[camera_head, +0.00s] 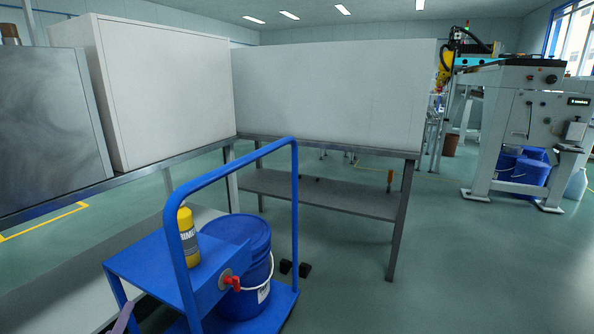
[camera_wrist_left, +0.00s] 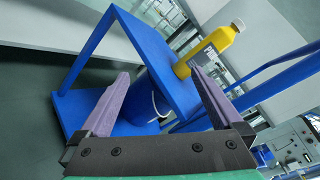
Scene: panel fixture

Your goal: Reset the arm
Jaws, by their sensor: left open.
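My left gripper (camera_wrist_left: 157,76) is open in the left wrist view, with its two purple fingers spread apart. Nothing is held between them. In the head view only a bit of a purple finger of the left gripper (camera_head: 121,318) shows at the bottom left edge, in front of the blue cart (camera_head: 150,262). The cart also shows beyond the fingers in the wrist view (camera_wrist_left: 150,50). A yellow bottle (camera_head: 188,240) with a dark label stands upright on the cart's top; the wrist view shows the bottle (camera_wrist_left: 222,40) tilted with the camera. My right gripper is in neither view.
A blue bucket (camera_head: 240,232) stands on the cart's lower deck. Grey metal tables (camera_head: 325,196) carry large white panels (camera_head: 330,95).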

